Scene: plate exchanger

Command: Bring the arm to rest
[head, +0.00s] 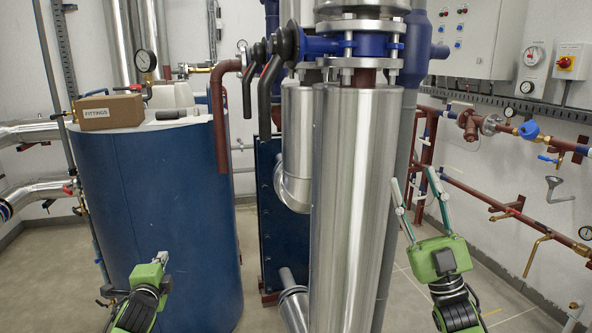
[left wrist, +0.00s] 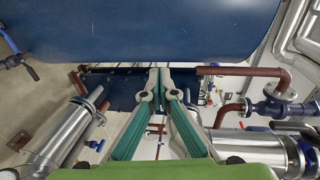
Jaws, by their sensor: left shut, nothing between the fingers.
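My left gripper (head: 161,257) is low in front of the blue tank, at the lower left of the head view. Its green body shows there, and its fingers are mostly hidden. In the left wrist view its two teal fingers (left wrist: 160,72) lean together and their tips meet, with nothing between them. My right gripper (head: 413,182) is right of the large silver pipe in the head view. Its two fingers point up and stand apart, with nothing seen between them.
The blue tank (head: 170,220) bears a cardboard FITTINGS box (head: 108,112). The silver insulated pipe (head: 352,210) stands between my arms, before the dark blue plate exchanger (head: 283,225). Red-brown pipes (head: 500,205) run along the right wall. Floor shows at the lower right.

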